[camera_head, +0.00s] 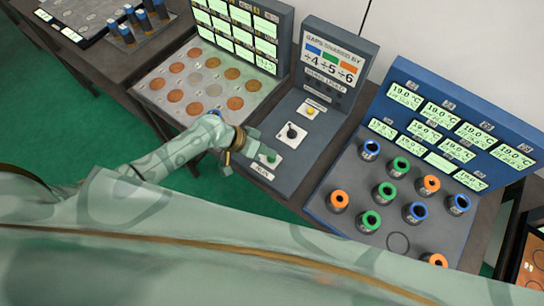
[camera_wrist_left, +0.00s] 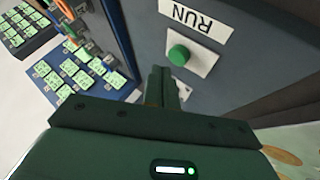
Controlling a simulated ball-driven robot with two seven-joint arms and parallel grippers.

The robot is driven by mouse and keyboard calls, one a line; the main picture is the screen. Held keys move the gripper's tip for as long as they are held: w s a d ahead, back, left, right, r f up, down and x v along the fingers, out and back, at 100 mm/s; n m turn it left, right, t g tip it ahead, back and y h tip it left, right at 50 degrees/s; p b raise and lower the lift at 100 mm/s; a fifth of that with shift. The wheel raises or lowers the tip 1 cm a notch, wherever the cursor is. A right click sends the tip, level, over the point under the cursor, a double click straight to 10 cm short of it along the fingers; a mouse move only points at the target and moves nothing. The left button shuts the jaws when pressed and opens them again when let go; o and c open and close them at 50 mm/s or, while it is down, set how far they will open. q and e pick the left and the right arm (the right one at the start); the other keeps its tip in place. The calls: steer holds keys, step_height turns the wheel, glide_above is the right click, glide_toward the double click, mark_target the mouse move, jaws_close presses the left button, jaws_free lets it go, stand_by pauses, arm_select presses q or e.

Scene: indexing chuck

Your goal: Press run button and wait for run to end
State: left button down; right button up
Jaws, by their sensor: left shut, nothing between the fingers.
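The green run button (camera_head: 271,155) sits on a pale plate at the near end of the grey console (camera_head: 277,178) in the head view. A white RUN label (camera_head: 262,172) lies beside it. My left gripper (camera_head: 257,147) is just left of the button, its fingers partly hidden by my wrist. The RUN label (camera_wrist_left: 193,17) shows there too. My right gripper is not in view.
The console also carries a black knob (camera_head: 291,131), a yellow button (camera_head: 310,112) and an upright sign (camera_head: 332,65). Right of it is a board with coloured-ring cylinders (camera_head: 387,192) under a blue display panel (camera_head: 462,125). Left is a board with copper discs (camera_head: 203,84).

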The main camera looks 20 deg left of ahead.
mark_target(268, 159)
arm_select(q)
steer(key=shift+f, duration=0.4)
steer(key=shift+f+b, duration=0.5)
steer(key=shift+b, duration=0.2)
stand_by(0.3)
steer(key=shift+r, duration=0.15)
steer(key=shift+r+p, duration=0.85)
step_height(268, 159, up, 6)
steer(key=p, duration=0.5)
stand_by(0.5)
